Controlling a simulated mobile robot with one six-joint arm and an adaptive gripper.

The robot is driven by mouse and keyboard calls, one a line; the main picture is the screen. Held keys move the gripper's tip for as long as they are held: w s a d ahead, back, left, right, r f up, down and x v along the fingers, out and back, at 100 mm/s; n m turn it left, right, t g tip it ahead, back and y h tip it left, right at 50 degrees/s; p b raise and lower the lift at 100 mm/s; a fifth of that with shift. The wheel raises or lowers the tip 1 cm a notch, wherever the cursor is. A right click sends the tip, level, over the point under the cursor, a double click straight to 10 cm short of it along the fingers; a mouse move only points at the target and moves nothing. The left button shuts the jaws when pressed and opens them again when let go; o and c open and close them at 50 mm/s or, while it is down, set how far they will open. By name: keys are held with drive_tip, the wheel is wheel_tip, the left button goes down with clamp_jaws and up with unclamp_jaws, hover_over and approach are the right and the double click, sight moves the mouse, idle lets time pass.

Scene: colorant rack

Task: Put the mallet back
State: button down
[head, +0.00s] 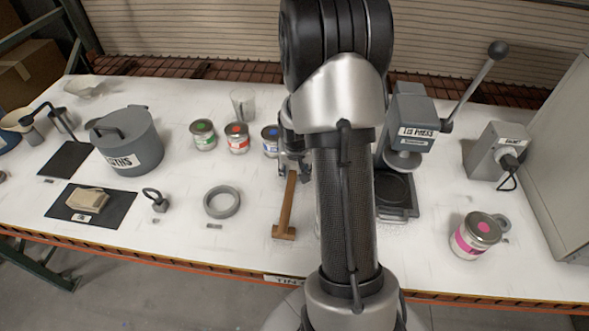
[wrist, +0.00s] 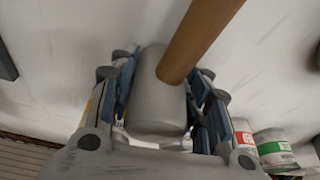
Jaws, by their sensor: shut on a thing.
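The mallet has a grey cylindrical head (wrist: 153,112) and a brown wooden handle (wrist: 204,36). In the wrist view my gripper (wrist: 157,100) is shut on the head, with one finger on each side, and the handle extends toward the top right. In the head view my gripper (head: 293,160) is partly hidden by my arm. Below it the brown handle (head: 288,200) shows, leading to a short wooden crosspiece (head: 284,232) at its near end; I cannot tell whether this piece belongs to the mallet or lies on the table.
Green (head: 203,135), red (head: 237,138) and blue-marked (head: 270,141) cans stand left of my gripper. A grey ring (head: 222,202) lies nearer. The lid press (head: 412,130) and pink can (head: 475,235) stand right. The white table's (head: 190,233) near-left strip is clear.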

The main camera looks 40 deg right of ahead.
drive_tip(key=shift+f, duration=0.2)
drive_tip(key=c, duration=0.9)
unclamp_jaws()
drive_tip(key=shift+o, duration=0.2)
drive_tip(key=shift+r, duration=0.15)
